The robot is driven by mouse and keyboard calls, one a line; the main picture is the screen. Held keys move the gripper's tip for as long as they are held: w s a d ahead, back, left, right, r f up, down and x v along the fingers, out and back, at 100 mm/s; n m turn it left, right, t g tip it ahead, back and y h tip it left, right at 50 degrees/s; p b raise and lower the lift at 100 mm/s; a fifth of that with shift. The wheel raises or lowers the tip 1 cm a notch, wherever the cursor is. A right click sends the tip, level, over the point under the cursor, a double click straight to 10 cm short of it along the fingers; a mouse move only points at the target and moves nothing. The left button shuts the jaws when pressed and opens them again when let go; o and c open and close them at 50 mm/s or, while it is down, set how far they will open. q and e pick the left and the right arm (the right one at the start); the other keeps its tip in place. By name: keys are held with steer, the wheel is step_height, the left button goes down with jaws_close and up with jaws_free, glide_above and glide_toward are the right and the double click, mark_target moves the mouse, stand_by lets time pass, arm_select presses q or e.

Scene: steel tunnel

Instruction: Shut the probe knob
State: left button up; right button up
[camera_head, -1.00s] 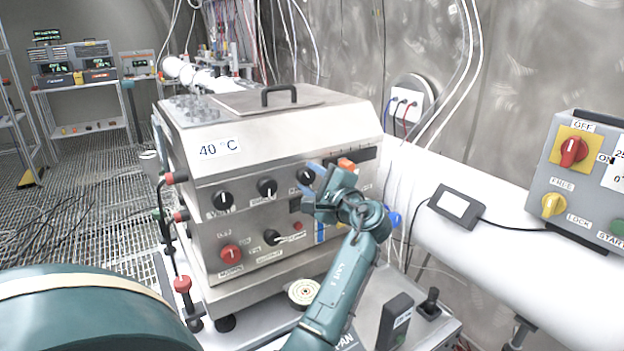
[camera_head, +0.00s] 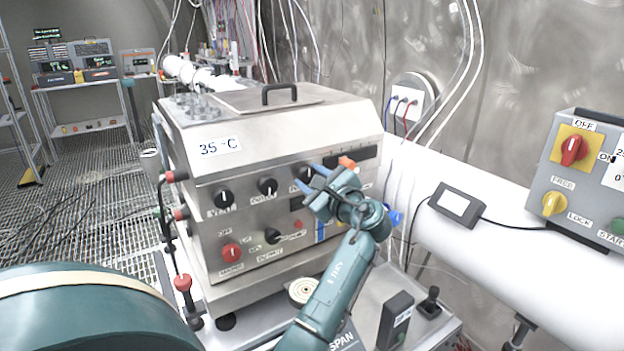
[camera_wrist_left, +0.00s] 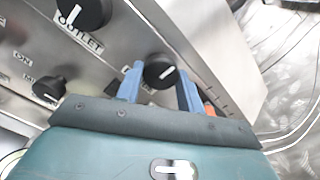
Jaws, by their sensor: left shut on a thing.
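The knob in my left gripper is the black right-hand knob (camera_head: 304,173) of the upper row on the steel box's front. My left gripper (camera_head: 313,179) has its two blue fingers on either side of it and hides part of it. My right gripper is not in view.
Two more black knobs (camera_head: 223,199) (camera_head: 267,187) share the row. Below are a red knob (camera_head: 231,253) and a black selector (camera_head: 272,236). A grey switch box (camera_head: 585,180) and white pipe (camera_head: 500,225) stand right.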

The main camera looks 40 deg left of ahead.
arm_select(q)
steer(key=o, duration=1)
steer(key=shift+d, duration=0.1)
steer(key=shift+b+v, duration=1.4)
steer(key=shift+v, duration=5.1)
